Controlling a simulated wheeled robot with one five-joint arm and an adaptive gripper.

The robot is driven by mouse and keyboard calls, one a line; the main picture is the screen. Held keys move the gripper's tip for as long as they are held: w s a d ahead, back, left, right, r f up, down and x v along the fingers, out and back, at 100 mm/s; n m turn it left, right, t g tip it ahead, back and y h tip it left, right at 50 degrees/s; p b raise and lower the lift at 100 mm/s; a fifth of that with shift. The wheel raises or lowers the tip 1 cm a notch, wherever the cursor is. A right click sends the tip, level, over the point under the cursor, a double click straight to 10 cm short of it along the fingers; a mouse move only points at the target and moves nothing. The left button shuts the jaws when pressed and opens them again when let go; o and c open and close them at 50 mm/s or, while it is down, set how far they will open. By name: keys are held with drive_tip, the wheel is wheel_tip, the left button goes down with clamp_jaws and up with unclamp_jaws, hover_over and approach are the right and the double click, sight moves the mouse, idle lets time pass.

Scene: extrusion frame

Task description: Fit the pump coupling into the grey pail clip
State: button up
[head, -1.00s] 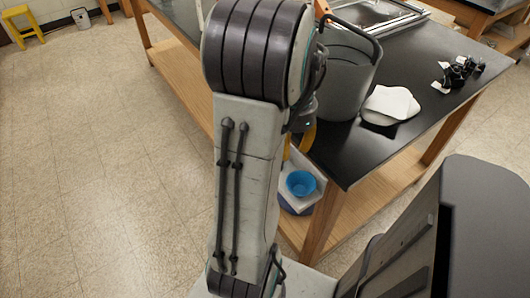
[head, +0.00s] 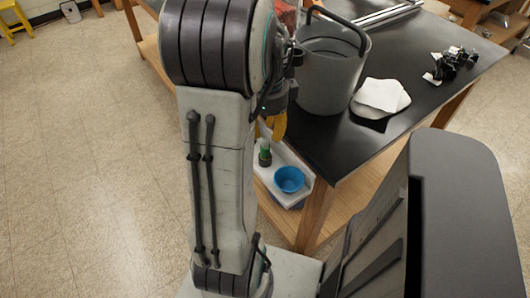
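A large grey pail (head: 333,75) with a dark handle stands on the black table. I cannot make out a clip on it; its left side is partly behind my arm. A small green and black piece (head: 265,154), possibly the pump coupling, stands upright on a white tray (head: 301,170) below the table edge. My gripper (head: 277,128) shows as yellow fingers just right of my arm, pointing down above the green and black piece and apart from it. My arm hides part of the gripper, so its opening does not show.
A blue bowl (head: 289,179) sits on the white tray, right of the green and black piece. White pads (head: 381,95) and a cluster of dark parts (head: 452,66) lie on the black table (head: 345,145). A metal rail (head: 388,13) lies behind the pail.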

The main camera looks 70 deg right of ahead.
sight(265, 146)
drive_tip(key=shift+m, duration=0.3)
drive_tip(key=shift+f, duration=0.65)
drive_tip(key=shift+w+f+b, duration=0.15)
drive_tip(key=shift+f+b, duration=0.1)
drive_tip(key=shift+f, duration=1.25)
drive_tip(key=shift+w+f+b, duration=0.15)
drive_tip(key=shift+f+b, duration=0.05)
drive_tip(key=shift+f, duration=1.3)
clamp_jaws()
